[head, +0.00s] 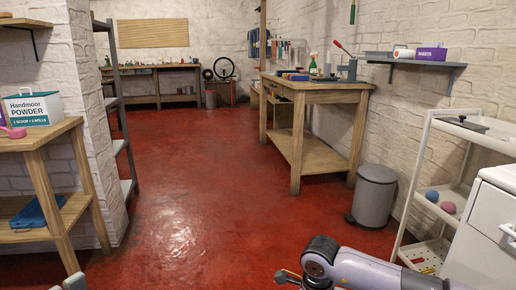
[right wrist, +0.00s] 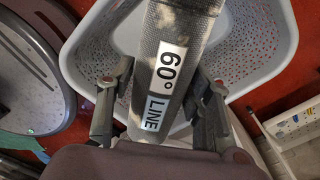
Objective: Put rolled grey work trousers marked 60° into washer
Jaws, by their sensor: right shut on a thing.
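The rolled grey work trousers (right wrist: 190,30) show in the right wrist view with a white label reading "60° LINE". My right gripper (right wrist: 160,100) is shut on the roll, one finger on each side of it. In the head view my right gripper (head: 288,277) is partly cut off at the bottom edge, and the roll cannot be made out there. A white appliance (head: 483,240) with a handle stands at the right edge of the head view; I cannot tell if it is the washer.
A pale perforated basket (right wrist: 270,45) lies behind the roll. A round grey-rimmed thing (right wrist: 35,75) is left of it. A white trolley (head: 425,170) and a grey bin (head: 374,195) stand at right, a wooden shelf (head: 65,160) at left. The middle red floor is clear.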

